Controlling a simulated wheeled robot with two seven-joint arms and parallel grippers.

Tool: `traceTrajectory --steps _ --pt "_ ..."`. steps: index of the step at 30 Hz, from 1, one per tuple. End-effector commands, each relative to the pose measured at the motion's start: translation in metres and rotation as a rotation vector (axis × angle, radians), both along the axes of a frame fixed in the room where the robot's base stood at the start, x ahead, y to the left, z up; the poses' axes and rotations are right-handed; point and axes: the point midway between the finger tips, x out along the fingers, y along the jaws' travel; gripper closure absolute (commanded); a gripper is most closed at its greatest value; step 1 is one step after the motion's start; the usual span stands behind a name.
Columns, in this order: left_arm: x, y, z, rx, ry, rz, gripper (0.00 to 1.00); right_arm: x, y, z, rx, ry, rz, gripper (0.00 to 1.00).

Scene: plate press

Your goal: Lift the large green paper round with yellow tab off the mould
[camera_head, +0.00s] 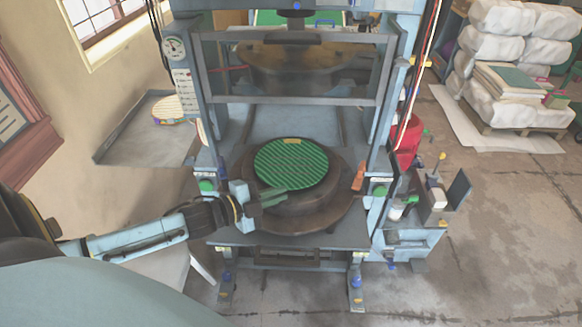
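The large green paper round (291,163) with dark stripes lies flat on top of the round brown mould (312,200) in the press. Its small yellow tab (292,141) shows at the far edge. My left gripper (280,195) reaches in from the left, its fingers at the near left edge of the round and over the mould's side. Whether the fingers touch the paper or are open or shut is too small to tell. My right gripper is not in view.
The press frame (290,101) stands around the mould, with a crossbar and upper plate above. A small side stand with bottles (437,198) and a red bucket (407,138) are at the right. A grey tray (150,140) with a striped round is at the left. Open floor lies at the lower right.

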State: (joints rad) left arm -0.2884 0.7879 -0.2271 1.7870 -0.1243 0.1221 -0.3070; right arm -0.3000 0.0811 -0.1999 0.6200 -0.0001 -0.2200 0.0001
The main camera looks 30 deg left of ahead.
Motion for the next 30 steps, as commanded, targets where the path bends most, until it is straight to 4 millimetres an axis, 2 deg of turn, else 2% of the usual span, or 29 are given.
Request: traceTrajectory --steps 8,18,28,30 --pt "0.014 -0.006 -0.003 -0.002 -0.001 0.000 0.93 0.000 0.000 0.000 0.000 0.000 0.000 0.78" --pt "0.049 -0.022 -0.012 -0.001 0.000 0.001 0.93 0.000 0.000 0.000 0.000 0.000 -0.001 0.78" --pt "0.053 -0.024 -0.013 0.000 0.002 -0.001 0.93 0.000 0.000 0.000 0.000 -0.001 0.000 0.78" --pt "0.053 -0.024 -0.013 -0.001 0.002 -0.002 1.00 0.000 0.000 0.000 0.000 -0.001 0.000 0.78"
